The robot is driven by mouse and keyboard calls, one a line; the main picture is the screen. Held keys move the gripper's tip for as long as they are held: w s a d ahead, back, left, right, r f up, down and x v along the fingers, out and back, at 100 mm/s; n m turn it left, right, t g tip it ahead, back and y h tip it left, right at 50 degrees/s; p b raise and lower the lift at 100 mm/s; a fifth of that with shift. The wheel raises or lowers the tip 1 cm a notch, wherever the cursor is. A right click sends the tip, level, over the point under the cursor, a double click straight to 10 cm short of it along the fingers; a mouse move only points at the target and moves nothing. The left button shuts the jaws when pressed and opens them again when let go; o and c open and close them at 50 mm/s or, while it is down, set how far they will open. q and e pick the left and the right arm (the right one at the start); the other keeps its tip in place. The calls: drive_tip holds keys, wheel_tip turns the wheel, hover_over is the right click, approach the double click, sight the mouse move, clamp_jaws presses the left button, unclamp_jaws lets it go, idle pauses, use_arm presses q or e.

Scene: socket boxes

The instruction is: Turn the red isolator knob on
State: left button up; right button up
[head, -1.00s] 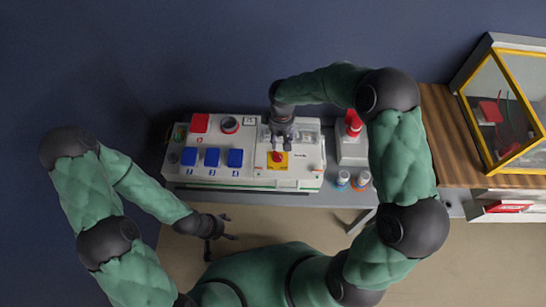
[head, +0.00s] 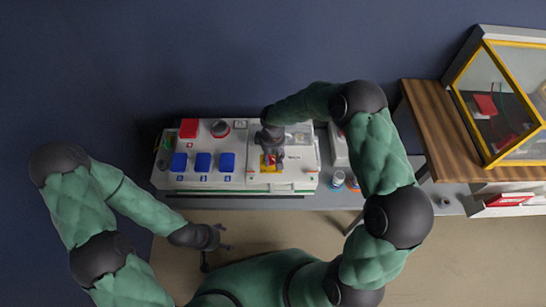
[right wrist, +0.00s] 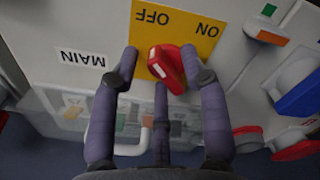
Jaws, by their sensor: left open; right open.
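The red isolator knob (right wrist: 172,68) sits on a yellow plate (right wrist: 190,27) marked ON and OFF, upside down in the right wrist view. White marks show at its left end, below the OFF lettering. My right gripper (right wrist: 160,68) is open, with two fingers on either side of the knob and a third below it. The right finger is very close to the knob; contact is unclear. In the head view my right gripper (head: 271,158) is over the yellow plate (head: 270,170) and mostly hides the knob. My left gripper (head: 219,237) is open and empty, in front of the bench.
Blue covers (head: 203,161) and a red cover (head: 188,128) fill the panel's left side. A clear cover (right wrist: 60,105) lies near my right fingers. Small containers (head: 338,180) stand right of the panel. A yellow-framed case (head: 488,45) stands on a wooden top (head: 425,115) further right.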

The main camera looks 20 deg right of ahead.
clamp_jaws()
drive_tip(key=shift+m, duration=0.3)
drive_tip(key=m+b, duration=0.1)
drive_tip(key=m, duration=0.2)
drive_tip(key=shift+s+a+m, duration=0.1)
drive_tip(key=shift+m, duration=0.2)
drive_tip(key=m+b, duration=0.2)
drive_tip(key=m, duration=0.2)
drive_tip(key=shift+s+a+m, duration=0.1)
drive_tip(key=shift+a+m, duration=0.05)
drive_tip(key=shift+m, duration=0.15)
drive_tip(key=m+b, duration=0.1)
drive_tip(key=m, duration=0.3)
drive_tip(key=shift+a+m, duration=0.15)
drive_tip(key=shift+m, duration=0.15)
drive_tip(key=shift+a+m+b, duration=0.15)
drive_tip(key=shift+m+b, duration=0.5)
drive_tip(key=shift+m, duration=1.55)
